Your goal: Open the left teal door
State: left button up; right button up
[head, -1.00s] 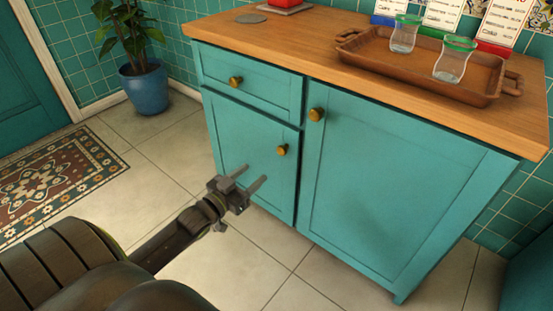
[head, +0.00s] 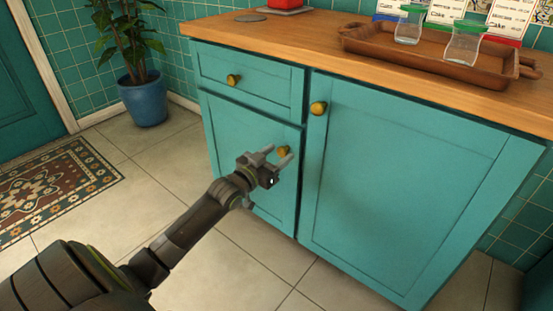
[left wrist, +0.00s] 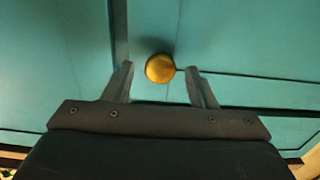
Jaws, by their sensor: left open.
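The left teal door (head: 232,142) is the smaller lower door of the cabinet, below a drawer. It looks shut. Its round brass knob (head: 284,151) is near its upper right corner, partly behind my gripper's fingers in the head view. My left gripper (head: 276,154) is open and empty in front of the door. In the left wrist view the knob (left wrist: 160,68) shows between and just beyond the two fingertips (left wrist: 158,72). I cannot tell whether the fingers reach around it. My right gripper is not in view.
The larger right door (head: 400,180) with its own knob (head: 318,108) and the drawer (head: 250,78) look shut. A brown tray (head: 430,60) with glass jars is on the wooden top. A potted plant (head: 143,98) stands left. Tiled floor in front is clear.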

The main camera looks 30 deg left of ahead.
pick_arm(q)
grip_shut()
dwell(0.4)
jog(key=shift+s, duration=0.15)
